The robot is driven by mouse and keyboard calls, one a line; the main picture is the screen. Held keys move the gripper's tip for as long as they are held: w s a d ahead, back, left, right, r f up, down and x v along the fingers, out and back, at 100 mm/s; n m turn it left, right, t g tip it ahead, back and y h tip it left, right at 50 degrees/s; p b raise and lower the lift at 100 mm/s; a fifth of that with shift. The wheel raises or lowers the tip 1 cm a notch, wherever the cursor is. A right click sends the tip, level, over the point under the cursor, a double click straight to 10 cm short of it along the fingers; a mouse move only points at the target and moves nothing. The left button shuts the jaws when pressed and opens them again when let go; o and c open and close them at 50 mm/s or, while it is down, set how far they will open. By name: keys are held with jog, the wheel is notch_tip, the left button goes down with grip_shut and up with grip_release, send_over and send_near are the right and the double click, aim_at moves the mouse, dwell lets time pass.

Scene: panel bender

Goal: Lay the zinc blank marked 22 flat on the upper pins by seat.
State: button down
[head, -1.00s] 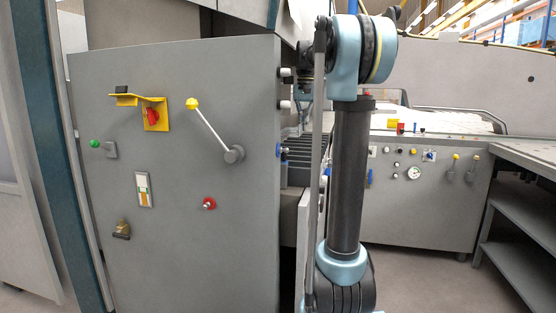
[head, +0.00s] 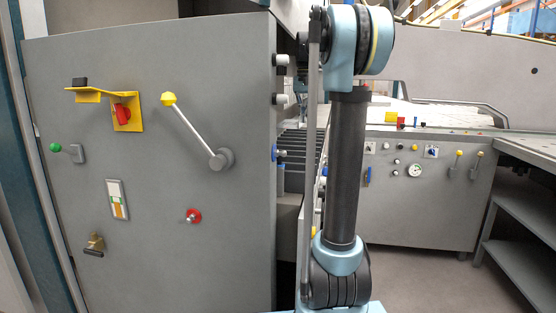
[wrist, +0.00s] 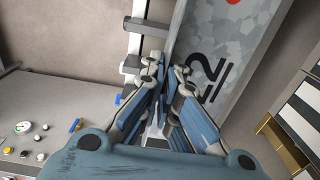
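The zinc blank (wrist: 235,45) fills the upper right of the wrist view, a grey mottled sheet with a large black 2 and a dark bar; the rest of its marking is hidden behind a finger. My gripper (wrist: 170,68) appears shut on its edge, with a finger on each side. In the head view the blank seems to show nearly edge-on as a long, upright, thin grey strip (head: 310,150) left of my arm. Two short light pins with dark ends (head: 280,60) stick out of the machine's right edge; I cannot tell whether these are the upper pins. No seat is identifiable.
The grey machine cabinet (head: 150,200) stands close at left, with a yellow-knobbed lever (head: 195,130), a yellow bracket with a red switch (head: 122,112) and a green knob (head: 55,147). A control cabinet (head: 430,210) stands behind my arm. Shelving (head: 520,200) is at right, with clear floor before it.

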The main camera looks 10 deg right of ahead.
jog(key=shift+a, duration=0.8)
jog(key=shift+f, duration=0.2)
jog(key=shift+a+f, duration=0.1)
jog(key=shift+f, duration=4.7)
jog(key=shift+f, duration=0.6)
jog(key=c, duration=1.8)
grip_release()
